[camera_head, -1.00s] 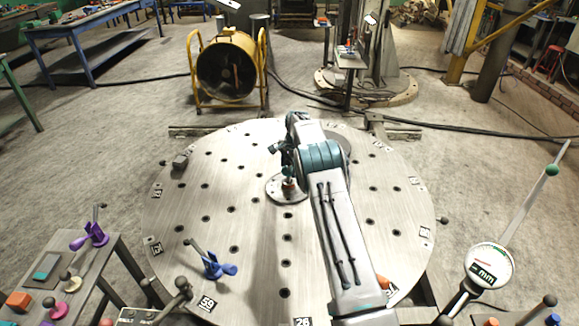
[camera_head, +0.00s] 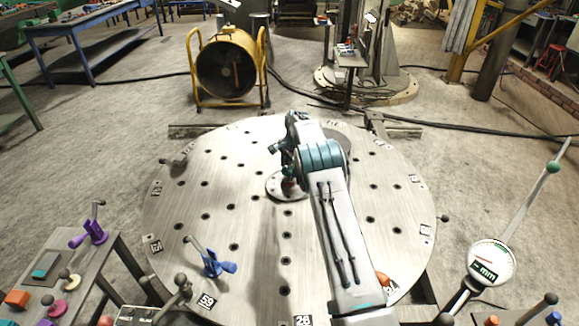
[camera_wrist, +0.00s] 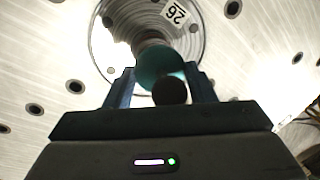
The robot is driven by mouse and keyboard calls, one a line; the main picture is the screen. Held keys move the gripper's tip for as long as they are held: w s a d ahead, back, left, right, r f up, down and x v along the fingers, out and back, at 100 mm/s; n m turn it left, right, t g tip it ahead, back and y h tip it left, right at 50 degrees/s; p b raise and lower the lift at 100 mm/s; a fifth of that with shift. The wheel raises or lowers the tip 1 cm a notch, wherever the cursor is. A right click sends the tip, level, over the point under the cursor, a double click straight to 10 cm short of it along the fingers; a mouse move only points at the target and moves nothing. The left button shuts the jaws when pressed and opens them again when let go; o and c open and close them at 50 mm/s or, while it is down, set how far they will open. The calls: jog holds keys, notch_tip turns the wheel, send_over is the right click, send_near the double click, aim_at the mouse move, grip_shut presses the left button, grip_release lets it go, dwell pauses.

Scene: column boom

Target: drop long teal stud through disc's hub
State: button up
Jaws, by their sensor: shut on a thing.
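The disc (camera_head: 330,240) is a large round steel plate with many holes and numbered tags. Its hub (camera_head: 274,190) is a raised round flange near the middle. My gripper (camera_head: 289,172) is over the hub. In the wrist view my gripper (camera_wrist: 163,85) is shut on the teal stud (camera_wrist: 157,62), which has a dark round end facing the camera. The stud points down toward the hub flange (camera_wrist: 112,60). The stud and gripper hide the hub's bore, so I cannot tell whether the tip is inside it.
A blue clamp handle (camera_head: 212,262) stands on the disc's front left. A side table (camera_head: 105,262) at left holds a purple handle (camera_head: 92,232) and small coloured pieces. A dial gauge (camera_head: 489,264) stands at right. A yellow-framed fan (camera_head: 227,70) is behind the disc.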

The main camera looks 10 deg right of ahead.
aim_at(290, 170)
jog(key=shift+f+b, duration=1.35)
jog(key=shift+f, duration=0.2)
dwell(2.6)
jog(key=o, duration=0.7)
jog(key=shift+r+p, duration=1.9)
jog(key=shift+r, duration=1.9)
jog(key=o, duration=0.6)
jog(key=shift+c, duration=0.2)
